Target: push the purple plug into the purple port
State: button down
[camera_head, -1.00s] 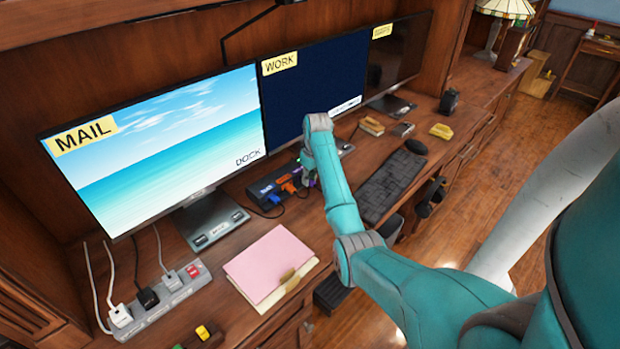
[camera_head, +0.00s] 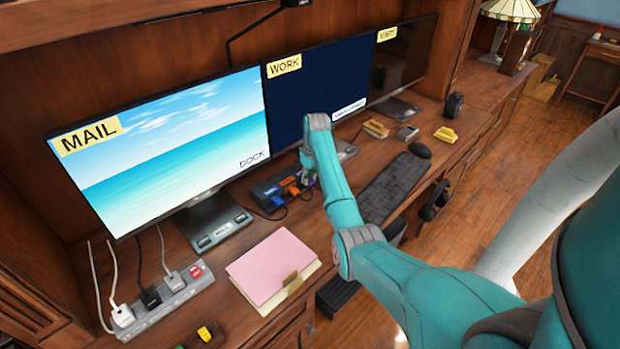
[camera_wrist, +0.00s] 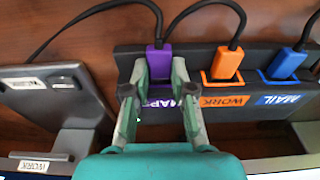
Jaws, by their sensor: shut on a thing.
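The purple plug (camera_wrist: 158,62) stands at the dock (camera_wrist: 205,57) in the wrist view, with a black cable curving away from its back. My gripper (camera_wrist: 159,76) has one finger on each side of the plug and is shut on it. A purple label, partly hidden by the fingers, lies in front of the plug on the dock. The purple port is hidden beneath the plug and fingers, so I cannot tell how deep the plug sits. In the head view my arm hides most of the gripper beside the dock (camera_head: 262,187).
An orange plug (camera_wrist: 226,64) and a blue plug (camera_wrist: 287,63) sit in the dock to the right, with cables behind. A dark stand (camera_wrist: 50,95) is at left. The head view shows monitors behind, a keyboard (camera_head: 393,187) at right and a pink folder (camera_head: 268,265) in front.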

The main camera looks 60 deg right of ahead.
aim_at(312, 182)
jog(key=shift+w, duration=0.1)
jog(key=c, duration=0.9)
grip_release()
jog(key=shift+r, duration=0.1)
notch_tip(312, 182, up, 12)
jog(key=s, duration=0.1)
jog(key=shift+s+a, duration=0.2)
jog(key=shift+s, duration=0.15)
jog(key=shift+f, duration=0.2)
